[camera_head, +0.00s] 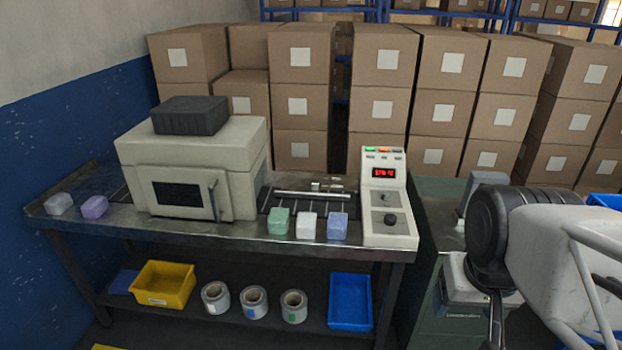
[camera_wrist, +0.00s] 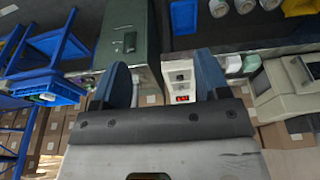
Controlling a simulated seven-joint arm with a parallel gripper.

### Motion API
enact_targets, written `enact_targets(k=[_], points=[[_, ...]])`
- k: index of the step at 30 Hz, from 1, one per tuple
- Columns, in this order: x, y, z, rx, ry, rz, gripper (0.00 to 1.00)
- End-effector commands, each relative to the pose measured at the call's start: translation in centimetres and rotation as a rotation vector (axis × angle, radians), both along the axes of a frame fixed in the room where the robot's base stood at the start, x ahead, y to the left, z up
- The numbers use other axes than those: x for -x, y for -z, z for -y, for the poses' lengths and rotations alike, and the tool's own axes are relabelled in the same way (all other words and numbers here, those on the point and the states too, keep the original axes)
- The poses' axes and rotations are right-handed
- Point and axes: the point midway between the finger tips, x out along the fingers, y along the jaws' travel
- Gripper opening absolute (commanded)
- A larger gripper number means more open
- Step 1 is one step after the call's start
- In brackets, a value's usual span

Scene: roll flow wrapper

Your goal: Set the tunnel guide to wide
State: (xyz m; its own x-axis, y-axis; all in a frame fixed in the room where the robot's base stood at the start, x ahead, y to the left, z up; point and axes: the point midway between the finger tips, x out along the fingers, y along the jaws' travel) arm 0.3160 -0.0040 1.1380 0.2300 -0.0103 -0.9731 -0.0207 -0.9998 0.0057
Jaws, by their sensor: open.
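The flow wrapper (camera_head: 190,150) is a cream housing with a dark window and a black block on top, on a metal table. At its right is a dark bed with a pale metal bar (camera_head: 312,194) and a small light block (camera_head: 316,186); this looks like the tunnel guide, but its setting cannot be read.
Green (camera_head: 278,221), white (camera_head: 306,225) and blue (camera_head: 338,226) blocks sit along the table's front edge. Two more blocks lie at the far left. A green cabinet (camera_head: 432,240) adjoins the table at right. Bins and film rolls fill the lower shelf; stacked cartons stand behind.

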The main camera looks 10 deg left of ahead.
Motion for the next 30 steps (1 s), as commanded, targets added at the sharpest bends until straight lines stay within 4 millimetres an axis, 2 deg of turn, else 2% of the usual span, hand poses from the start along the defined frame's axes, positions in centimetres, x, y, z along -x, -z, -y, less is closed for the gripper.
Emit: enact_targets(k=[14,15,20,26,30], points=[[0.0,0.0,0.0,0.0,0.0,0.0,0.69],[0.0,0.0,0.0,0.0,0.0,0.0,0.62],[-0.4,-0.2,0.0,0.0,0.0,-0.001,0.62],[-2.2,-1.0,-0.2,-0.002,-0.001,-0.008,0.62],[-4.6,-2.1,-0.6,-0.004,-0.003,-0.016,0.62]])
